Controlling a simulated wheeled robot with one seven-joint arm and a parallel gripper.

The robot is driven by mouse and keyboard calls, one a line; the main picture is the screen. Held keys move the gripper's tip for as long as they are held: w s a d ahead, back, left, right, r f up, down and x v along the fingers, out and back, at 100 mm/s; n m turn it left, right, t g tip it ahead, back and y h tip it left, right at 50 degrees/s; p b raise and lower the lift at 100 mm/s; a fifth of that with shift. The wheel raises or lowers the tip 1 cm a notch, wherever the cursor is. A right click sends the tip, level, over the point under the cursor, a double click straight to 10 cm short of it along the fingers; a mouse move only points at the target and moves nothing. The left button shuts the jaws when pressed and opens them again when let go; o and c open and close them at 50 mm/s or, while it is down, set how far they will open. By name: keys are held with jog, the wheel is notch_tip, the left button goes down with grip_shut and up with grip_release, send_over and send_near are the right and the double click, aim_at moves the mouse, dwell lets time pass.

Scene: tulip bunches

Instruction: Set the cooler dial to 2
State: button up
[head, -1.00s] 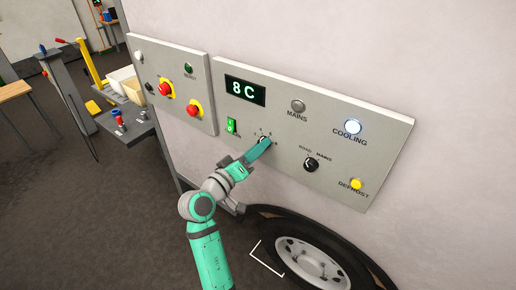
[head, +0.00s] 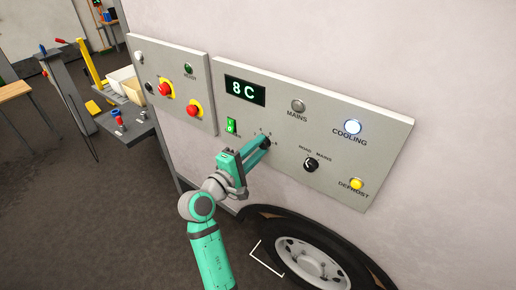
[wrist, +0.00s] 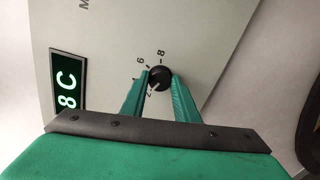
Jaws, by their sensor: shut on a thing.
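The cooler dial (head: 266,143) is a small black round knob on the grey control panel. It also shows in the wrist view (wrist: 160,75), with numbers around it, of which 6 and 8 read clearly. A pale pointer mark on the knob points down-left, toward what looks like the 2. My gripper (head: 261,146) has its green fingers on either side of the knob, shut on it. In the wrist view the fingertips (wrist: 160,79) flank the dial. The display (head: 245,90) reads 8 C.
A black ROAD/MAINS knob (head: 311,164) sits right of the dial, and a green lit rocker switch (head: 232,126) sits left. A wheel (head: 312,261) is below the panel.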

jog(key=shift+a+n, duration=0.15)
jog(key=shift+n, duration=0.75)
jog(key=o, duration=1.1)
jog(key=shift+c, duration=0.2)
jog(key=v, duration=1)
jog(key=shift+s+a, duration=0.2)
jog(key=shift+s, duration=0.15)
